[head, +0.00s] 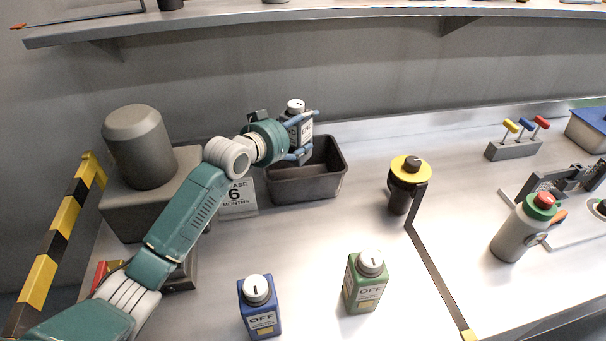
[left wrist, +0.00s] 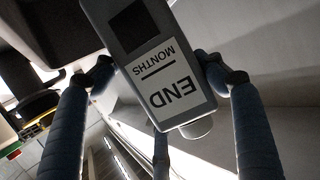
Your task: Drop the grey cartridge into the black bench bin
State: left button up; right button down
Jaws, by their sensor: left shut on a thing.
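The grey cartridge (head: 304,132) has a white round cap and a white label. My left gripper (head: 300,137) is shut on it and holds it upright over the black bench bin (head: 318,187), near the bin's back left part. In the left wrist view the cartridge (left wrist: 160,60) sits between the blue fingers of my left gripper (left wrist: 160,85), its label reading "END MONTHS" upside down. The bin is an open dark box on the bench; part of its rim is hidden behind the gripper. My right gripper does not show.
A blue cartridge (head: 260,308) and a green cartridge (head: 365,282) stand at the front. A yellow-topped black knob post (head: 406,180) stands right of the bin. A grey bottle (head: 522,230) stands farther right. A shelf (head: 330,22) runs above the back.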

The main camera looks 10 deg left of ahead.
pick_arm(q)
jog(key=o, duration=1.3)
jog(key=shift+d, duration=0.1)
jog(key=shift+c, duration=0.2)
jog(key=shift+s, duration=0.2)
jog(key=v, duration=1.1)
jog(key=shift+s+a+r, duration=0.2)
jog(key=shift+a+r, duration=0.05)
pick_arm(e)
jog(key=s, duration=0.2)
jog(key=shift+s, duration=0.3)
pick_arm(q)
jog(key=shift+f, duration=0.1)
